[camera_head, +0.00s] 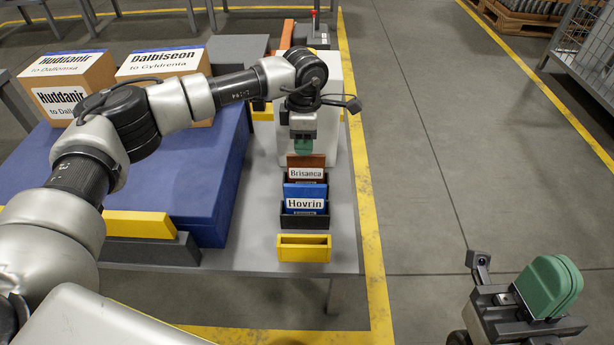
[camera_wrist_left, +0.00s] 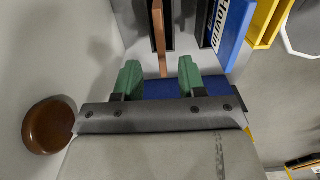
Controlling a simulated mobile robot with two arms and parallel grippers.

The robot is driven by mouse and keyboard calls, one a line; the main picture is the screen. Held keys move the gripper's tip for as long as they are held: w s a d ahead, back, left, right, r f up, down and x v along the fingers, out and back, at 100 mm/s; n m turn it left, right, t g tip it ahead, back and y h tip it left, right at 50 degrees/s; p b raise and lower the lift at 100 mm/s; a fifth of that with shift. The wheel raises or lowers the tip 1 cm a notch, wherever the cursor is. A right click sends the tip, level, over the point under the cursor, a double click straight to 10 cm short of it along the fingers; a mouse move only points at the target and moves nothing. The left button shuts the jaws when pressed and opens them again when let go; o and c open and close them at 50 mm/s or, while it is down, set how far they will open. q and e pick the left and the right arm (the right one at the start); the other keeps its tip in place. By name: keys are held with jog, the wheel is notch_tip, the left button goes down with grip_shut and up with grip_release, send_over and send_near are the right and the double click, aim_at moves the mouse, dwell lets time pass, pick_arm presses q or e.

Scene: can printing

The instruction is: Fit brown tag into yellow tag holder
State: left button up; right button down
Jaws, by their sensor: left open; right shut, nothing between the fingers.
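The brown tag (camera_head: 306,161), labelled "Brisanca", stands upright in a black holder on the grey table. It shows edge-on in the left wrist view (camera_wrist_left: 159,32). My left gripper (camera_head: 303,148) is just above and behind it in the head view, fingers pointing down. In the left wrist view the green fingertips (camera_wrist_left: 158,78) are open, with the tag ahead of the gap and not gripped. The yellow tag holder (camera_head: 304,254) stands empty at the table's front; part of it shows in the left wrist view (camera_wrist_left: 265,22). My right gripper (camera_head: 549,288) is shut and empty, over the floor.
A blue tag (camera_head: 304,191) labelled "Hovrin" stands in a black holder between the brown tag and the yellow holder. A white block (camera_head: 330,130) stands behind my left gripper. Labelled boxes (camera_head: 160,65) sit on a blue platform (camera_head: 205,190) at left. A round brown object (camera_wrist_left: 50,125) lies nearby.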

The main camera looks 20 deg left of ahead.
aim_at(306, 165)
pick_arm(q)
jog(key=f+b, duration=0.3)
jog(key=f, duration=0.5)
jog(key=shift+d+f, duration=0.1)
jog(key=shift+d, duration=0.1)
grip_shut()
